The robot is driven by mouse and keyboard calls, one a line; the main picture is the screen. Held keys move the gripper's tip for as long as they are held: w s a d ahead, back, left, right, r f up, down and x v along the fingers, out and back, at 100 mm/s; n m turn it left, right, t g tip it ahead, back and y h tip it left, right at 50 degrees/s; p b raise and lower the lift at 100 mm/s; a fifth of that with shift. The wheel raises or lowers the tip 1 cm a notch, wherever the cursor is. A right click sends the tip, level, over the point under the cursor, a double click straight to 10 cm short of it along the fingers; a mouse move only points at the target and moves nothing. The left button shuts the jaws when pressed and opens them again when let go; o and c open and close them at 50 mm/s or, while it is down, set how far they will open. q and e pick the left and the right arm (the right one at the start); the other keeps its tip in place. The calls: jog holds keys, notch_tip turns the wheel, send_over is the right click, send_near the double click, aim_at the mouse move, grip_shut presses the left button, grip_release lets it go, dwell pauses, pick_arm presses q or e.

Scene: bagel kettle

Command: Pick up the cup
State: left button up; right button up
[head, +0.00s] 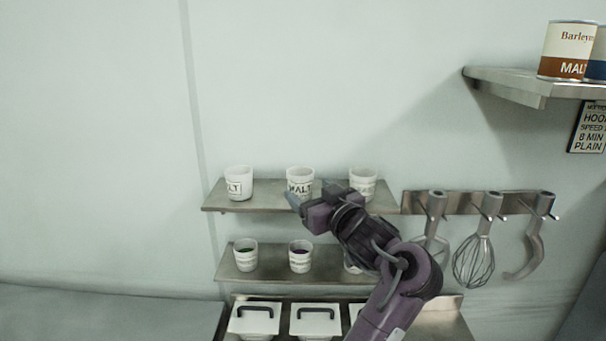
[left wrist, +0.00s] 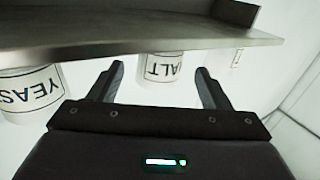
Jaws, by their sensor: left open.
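Three white labelled cups stand on the upper wall shelf in the head view: a left cup (head: 239,183), a middle cup (head: 300,179) reading MALT, and a right cup (head: 363,182). My left gripper (head: 308,196) is open in front of the middle cup and hides its lower part. The left wrist view is upside down. There a MALT cup (left wrist: 162,66) shows between the open fingers, beyond the tips, with no visible grip on it. A YEAST cup (left wrist: 32,92) shows nearer, left of the fingers. My right gripper is not in view.
The upper shelf (head: 225,206) has a lower shelf (head: 262,277) under it with more cups (head: 246,254), one partly behind my arm. Lidded white containers (head: 254,318) stand below. A whisk (head: 473,258) and other tools hang right. A can (head: 567,50) stands on a higher shelf.

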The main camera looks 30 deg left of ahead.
aim_at(295, 174)
pick_arm(q)
jog(key=shift+w+a+r+p, duration=0.15)
jog(key=shift+a+r+p, duration=0.05)
jog(key=shift+a+p, duration=0.2)
jog(key=shift+w+a+r+p, duration=0.1)
jog(key=shift+a+r+p, duration=0.1)
jog(key=shift+a+p, duration=0.15)
jog(key=shift+w+a+r, duration=0.1)
jog(key=shift+w+a, duration=0.05)
jog(key=shift+a, duration=0.25)
jog(key=p+x, duration=0.3)
jog(key=x, duration=0.1)
jog(key=shift+w+a+p, duration=0.1)
jog(key=shift+w+p, duration=0.25)
jog(key=shift+p, duration=0.05)
jog(key=shift+w+a, duration=0.15)
jog(key=shift+a, duration=0.1)
jog(key=shift+f, duration=0.2)
jog(key=shift+c, duration=0.2)
jog(key=c, duration=0.9)
jog(key=shift+c, duration=0.6)
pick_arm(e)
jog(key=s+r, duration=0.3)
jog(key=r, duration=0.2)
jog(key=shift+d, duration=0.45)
